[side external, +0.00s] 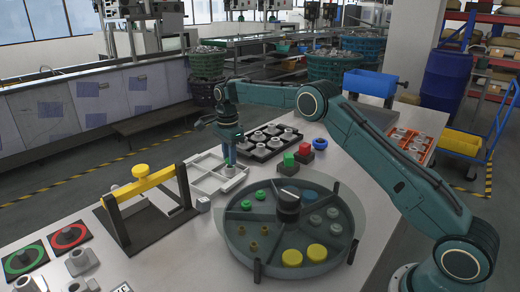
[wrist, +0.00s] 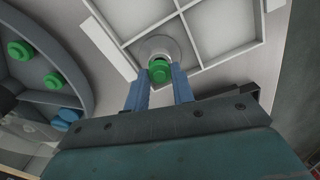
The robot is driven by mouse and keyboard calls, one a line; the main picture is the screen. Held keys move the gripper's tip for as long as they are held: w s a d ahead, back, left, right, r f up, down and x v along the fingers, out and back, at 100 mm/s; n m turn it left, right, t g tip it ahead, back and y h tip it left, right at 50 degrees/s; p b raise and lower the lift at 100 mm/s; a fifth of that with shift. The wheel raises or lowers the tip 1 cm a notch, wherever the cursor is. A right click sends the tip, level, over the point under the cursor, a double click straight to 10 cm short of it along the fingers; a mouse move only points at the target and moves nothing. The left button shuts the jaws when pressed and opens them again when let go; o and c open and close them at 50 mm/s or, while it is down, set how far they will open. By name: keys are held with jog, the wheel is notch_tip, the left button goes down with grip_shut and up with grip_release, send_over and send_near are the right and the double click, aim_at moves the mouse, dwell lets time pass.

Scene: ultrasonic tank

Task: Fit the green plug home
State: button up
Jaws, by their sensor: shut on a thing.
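My gripper (wrist: 159,90) points down with its two blue fingers shut on a green plug (wrist: 159,70). In the wrist view the plug sits between the fingertips and overlaps the near edge of a pale round fitting (wrist: 150,45). I cannot tell whether the plug touches the fitting or is partly in it. In the side view my gripper (side external: 228,155) is above the grey fitting (side external: 230,171), at the near right of the white divided tray (side external: 207,185). The plug is mostly hidden there by the fingers.
A round divided tray (side external: 232,245) holds green plugs, yellow discs and other small parts to the near right. A black rack of grey fittings (side external: 270,140) stands behind, with green (side external: 289,159) and red (side external: 304,149) pieces beside it. A yellow-topped frame (side external: 140,171) stands left.

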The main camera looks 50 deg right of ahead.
jog(key=shift+f, duration=1.1)
dwell(4.9)
jog(key=o, duration=1)
jog(key=shift+r, duration=0.1)
jog(key=shift+r, duration=0.1)
jog(key=shift+r, duration=6.7)
